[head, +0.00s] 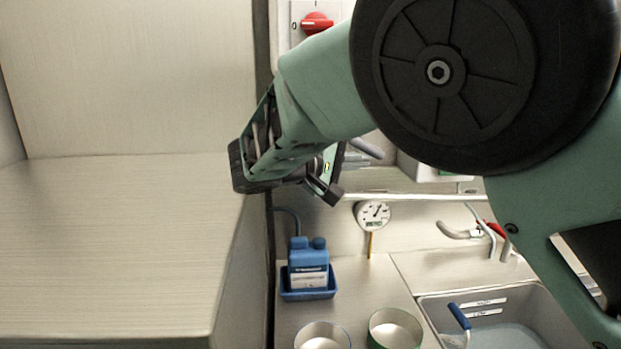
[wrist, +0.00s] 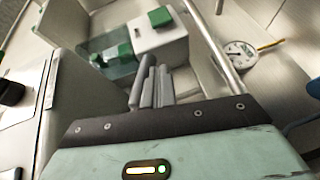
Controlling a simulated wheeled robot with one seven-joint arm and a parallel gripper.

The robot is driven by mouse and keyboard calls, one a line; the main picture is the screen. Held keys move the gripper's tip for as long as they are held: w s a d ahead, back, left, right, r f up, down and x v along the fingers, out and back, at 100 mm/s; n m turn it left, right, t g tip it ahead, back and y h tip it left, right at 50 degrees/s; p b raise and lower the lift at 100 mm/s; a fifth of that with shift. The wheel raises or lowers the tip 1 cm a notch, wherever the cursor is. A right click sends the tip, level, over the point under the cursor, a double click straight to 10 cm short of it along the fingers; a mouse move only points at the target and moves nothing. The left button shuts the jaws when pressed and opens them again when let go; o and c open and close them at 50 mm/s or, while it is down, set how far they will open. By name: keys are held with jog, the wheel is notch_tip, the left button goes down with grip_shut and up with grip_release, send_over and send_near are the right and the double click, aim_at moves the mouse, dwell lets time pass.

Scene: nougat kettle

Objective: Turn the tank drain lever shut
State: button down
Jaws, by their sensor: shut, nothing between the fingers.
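My gripper (head: 368,148) is raised in front of the back wall, its grey fingers partly hidden behind my wrist. In the wrist view its fingers (wrist: 151,75) are together and empty. A small red handle (head: 496,229) sits by the bent metal pipes (head: 462,232) behind the sink, right of and below my gripper and apart from it. I cannot tell whether this is the drain lever. The tank itself cannot be made out, and my arm hides much of the right side.
A red rotary switch (head: 317,23) is on the wall above. A white box with green parts (wrist: 160,42) is beyond my fingers. A dial thermometer (head: 372,214), blue bottle (head: 308,264) and sink (head: 510,305) are below. A large metal cabinet (head: 110,250) fills the left.

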jog(key=shift+d+r+n+t+h+b, duration=0.3)
jog(key=shift+d+r+h+b, duration=0.1)
jog(key=shift+d+r+h, duration=0.25)
jog(key=shift+d+r+n+t+h, duration=0.2)
jog(key=shift+n+t+h, duration=0.1)
jog(key=shift+h, duration=0.05)
jog(key=shift+d+r+b, duration=0.3)
jog(key=shift+r+b, duration=0.05)
jog(key=shift+r, duration=0.4)
